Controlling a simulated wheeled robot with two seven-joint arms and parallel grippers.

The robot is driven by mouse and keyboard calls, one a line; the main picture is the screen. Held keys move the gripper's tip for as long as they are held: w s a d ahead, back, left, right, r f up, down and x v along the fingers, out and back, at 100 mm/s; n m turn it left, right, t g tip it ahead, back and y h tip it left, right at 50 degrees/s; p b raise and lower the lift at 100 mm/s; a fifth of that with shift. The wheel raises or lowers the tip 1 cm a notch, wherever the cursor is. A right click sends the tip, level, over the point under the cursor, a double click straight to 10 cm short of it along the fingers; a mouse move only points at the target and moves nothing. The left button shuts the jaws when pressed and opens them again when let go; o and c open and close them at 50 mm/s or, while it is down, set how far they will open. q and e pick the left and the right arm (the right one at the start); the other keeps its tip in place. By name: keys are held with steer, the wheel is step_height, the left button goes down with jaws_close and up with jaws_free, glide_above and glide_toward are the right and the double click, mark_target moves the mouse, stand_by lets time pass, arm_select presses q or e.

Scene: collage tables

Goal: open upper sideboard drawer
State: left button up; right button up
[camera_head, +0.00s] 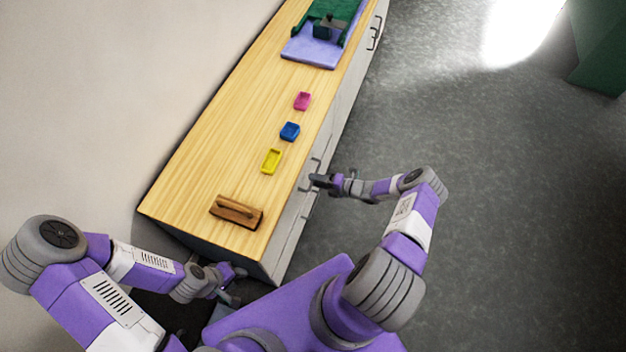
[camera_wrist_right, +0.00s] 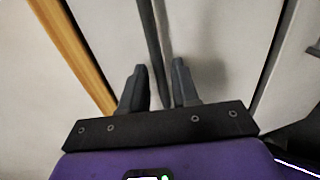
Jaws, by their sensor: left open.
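The sideboard has a wooden top (camera_head: 187,178) and a pale front. Its near dark handle (camera_head: 315,163) is on the upper part of that front, partly covered by my right gripper (camera_head: 318,181). In the right wrist view a dark handle bar (camera_wrist_right: 150,35) runs down between the two fingers of my right gripper (camera_wrist_right: 160,75). The fingers stand close on either side of the bar; I cannot tell whether they press on it. The drawer front looks flush with the sideboard. My left gripper (camera_head: 235,286) is open and empty, low beside the sideboard's near end.
A green object (camera_head: 330,18) stands on a lilac mat (camera_head: 307,52) at the far end.

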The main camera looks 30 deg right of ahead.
steer(key=shift+x, duration=0.85)
jaws_close()
steer(key=shift+s+d, duration=0.1)
